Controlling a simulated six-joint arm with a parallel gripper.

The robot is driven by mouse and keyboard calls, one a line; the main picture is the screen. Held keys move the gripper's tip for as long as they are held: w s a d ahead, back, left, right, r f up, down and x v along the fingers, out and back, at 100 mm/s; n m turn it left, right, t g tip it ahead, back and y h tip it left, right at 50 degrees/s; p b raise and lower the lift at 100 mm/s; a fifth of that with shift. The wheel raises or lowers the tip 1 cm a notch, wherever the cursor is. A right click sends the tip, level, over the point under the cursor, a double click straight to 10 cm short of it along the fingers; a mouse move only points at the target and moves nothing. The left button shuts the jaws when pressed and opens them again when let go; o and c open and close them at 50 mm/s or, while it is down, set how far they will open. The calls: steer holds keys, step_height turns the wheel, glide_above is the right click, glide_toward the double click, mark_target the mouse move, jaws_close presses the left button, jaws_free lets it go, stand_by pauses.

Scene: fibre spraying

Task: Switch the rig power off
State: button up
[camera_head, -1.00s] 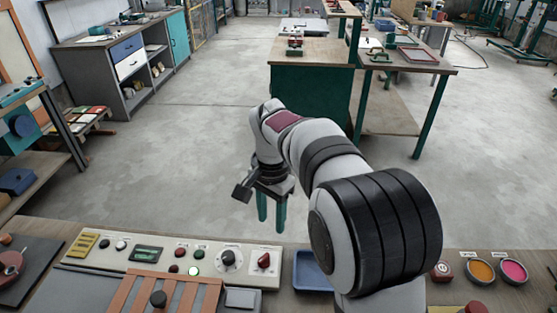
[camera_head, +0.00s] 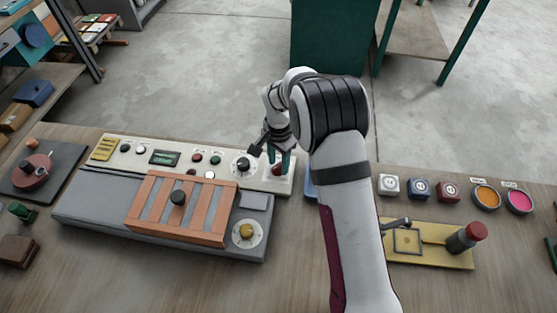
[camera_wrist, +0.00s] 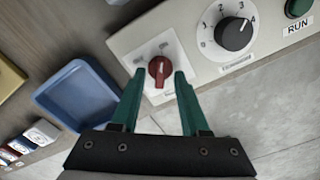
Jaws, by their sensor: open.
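The rig's control panel (camera_head: 130,150) runs along the back of the grey rig on the bench. A red rotary switch (camera_wrist: 159,69) sits on a white plate at the panel's right end; in the head view the red switch (camera_head: 278,169) is partly covered by my gripper. My gripper (camera_head: 278,155) is open above it. In the wrist view the green fingertips (camera_wrist: 159,74) stand on either side of the red knob, apart from it as far as I can tell. The plate's position labels are too small to read.
A black numbered dial (camera_wrist: 234,34) and a green RUN button (camera_wrist: 298,8) lie beside the switch. A blue tray (camera_wrist: 82,92) is on its other side. Small labelled blocks (camera_head: 420,188) and orange and pink pots (camera_head: 487,196) stand to the right.

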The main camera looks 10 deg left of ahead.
jaws_close()
stand_by(0.5)
steer(key=n, duration=0.3)
steer(key=shift+n, duration=0.3)
steer(key=n, duration=0.3)
steer(key=shift+a+n, duration=0.1)
steer(key=shift+n, duration=0.3)
steer(key=n, duration=0.6)
steer(key=shift+a, duration=0.1)
steer(key=shift+n, duration=0.4)
